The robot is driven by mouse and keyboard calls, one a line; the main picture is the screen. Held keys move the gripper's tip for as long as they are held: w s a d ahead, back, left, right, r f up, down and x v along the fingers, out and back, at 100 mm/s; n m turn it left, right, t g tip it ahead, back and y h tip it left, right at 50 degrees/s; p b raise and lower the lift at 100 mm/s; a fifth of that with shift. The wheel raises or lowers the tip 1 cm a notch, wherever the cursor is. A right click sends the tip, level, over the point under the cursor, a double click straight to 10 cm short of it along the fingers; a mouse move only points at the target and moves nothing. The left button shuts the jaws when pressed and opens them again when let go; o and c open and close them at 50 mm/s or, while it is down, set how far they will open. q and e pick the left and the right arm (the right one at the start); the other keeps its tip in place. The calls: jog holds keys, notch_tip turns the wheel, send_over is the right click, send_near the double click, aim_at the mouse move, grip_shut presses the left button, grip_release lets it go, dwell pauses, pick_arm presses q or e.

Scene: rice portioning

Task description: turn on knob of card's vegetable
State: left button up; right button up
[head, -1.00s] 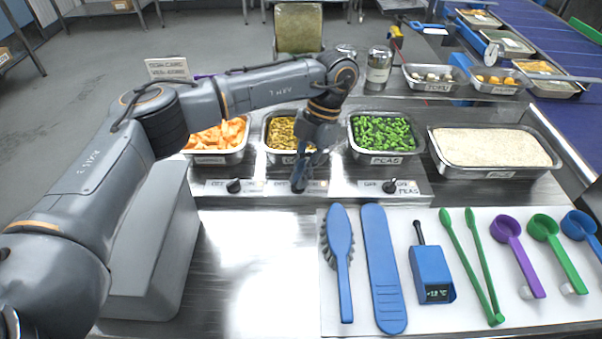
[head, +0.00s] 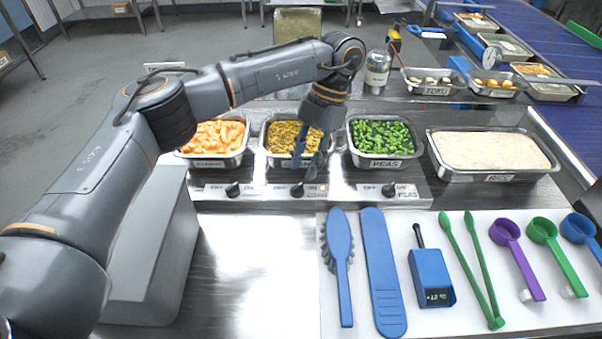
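Three dark knobs sit on the steel front panel (head: 345,192): the left knob (head: 233,189) below the orange carrots (head: 213,136), the middle knob (head: 297,190) below the yellow corn-like pan (head: 285,138), and the right knob (head: 388,190) below the green peas (head: 382,134). The knobs' exact turn is too small to read. My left gripper (head: 311,163) hangs above and slightly behind the middle knob, fingers apart and empty, partly covering the middle pan. The card (head: 165,66) behind the pans is mostly hidden by my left arm. My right gripper is not in view.
A white mat (head: 465,318) at the front right holds a blue brush, a blue paddle, a thermometer, green tongs and several scoops. A large pan of rice (head: 495,151) stands right of the peas. The steel counter (head: 255,270) in front of the panel is clear.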

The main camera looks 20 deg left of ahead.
pick_arm(q)
jog(key=v, duration=0.8)
